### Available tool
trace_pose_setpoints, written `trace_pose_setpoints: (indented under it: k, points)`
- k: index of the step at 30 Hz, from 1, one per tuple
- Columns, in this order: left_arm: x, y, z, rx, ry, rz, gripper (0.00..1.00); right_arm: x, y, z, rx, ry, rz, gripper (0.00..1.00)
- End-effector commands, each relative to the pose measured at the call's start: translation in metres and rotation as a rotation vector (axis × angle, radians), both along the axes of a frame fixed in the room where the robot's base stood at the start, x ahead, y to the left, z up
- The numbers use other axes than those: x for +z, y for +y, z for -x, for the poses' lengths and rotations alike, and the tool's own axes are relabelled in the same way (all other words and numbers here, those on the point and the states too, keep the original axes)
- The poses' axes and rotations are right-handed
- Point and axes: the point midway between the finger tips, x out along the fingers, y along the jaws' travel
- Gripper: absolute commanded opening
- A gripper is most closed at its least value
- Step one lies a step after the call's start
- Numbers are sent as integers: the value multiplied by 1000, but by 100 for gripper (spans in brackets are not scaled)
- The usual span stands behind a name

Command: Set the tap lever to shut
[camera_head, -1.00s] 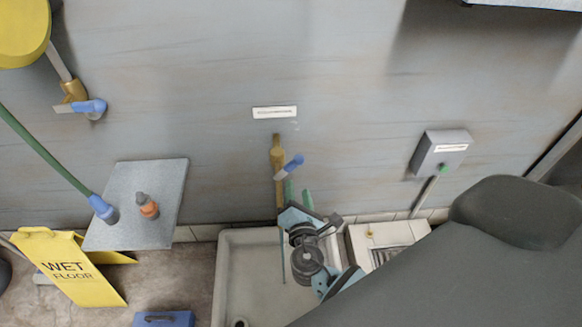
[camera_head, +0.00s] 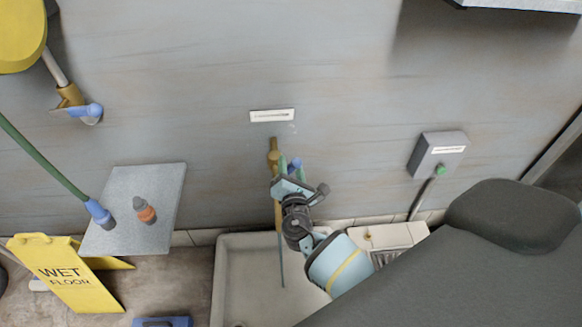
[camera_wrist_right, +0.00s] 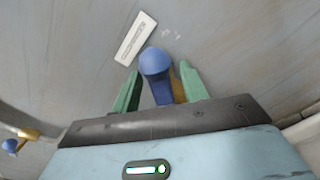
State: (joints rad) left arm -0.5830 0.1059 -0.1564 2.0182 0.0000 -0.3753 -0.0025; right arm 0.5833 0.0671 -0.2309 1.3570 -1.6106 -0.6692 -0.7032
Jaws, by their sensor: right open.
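A brass tap (camera_head: 274,152) with a blue lever (camera_head: 297,163) stands on the wall above the sink. My right gripper (camera_head: 289,165) is at this lever and partly hides it in the head view. In the right wrist view, the blue lever (camera_wrist_right: 156,66) shows between the two green fingers of my open right gripper (camera_wrist_right: 160,88), with gaps at the sides. The brass body behind it is mostly hidden. A second brass tap (camera_head: 70,95) with a blue lever (camera_head: 90,111) is on the wall at far left. My left gripper is not in view.
A white label (camera_head: 272,116) is on the wall above the middle tap. The sink (camera_head: 228,275) lies below, and a grey box with a green button (camera_head: 438,155) is at right. A yellow wet floor sign (camera_head: 60,272) stands at left.

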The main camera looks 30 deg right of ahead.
Motion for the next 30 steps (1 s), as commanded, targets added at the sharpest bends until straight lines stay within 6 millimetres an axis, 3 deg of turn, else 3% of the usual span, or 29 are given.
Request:
trace_pose_setpoints:
  k: [9, 20, 30]
  points:
    - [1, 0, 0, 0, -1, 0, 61, 0, -2, -3, 0, 0, -1, 44]
    - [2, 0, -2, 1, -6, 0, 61, 0, -1, -3, 1, 0, -1, 0]
    - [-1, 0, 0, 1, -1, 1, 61, -2, -2, -2, 1, -5, -13, 0]
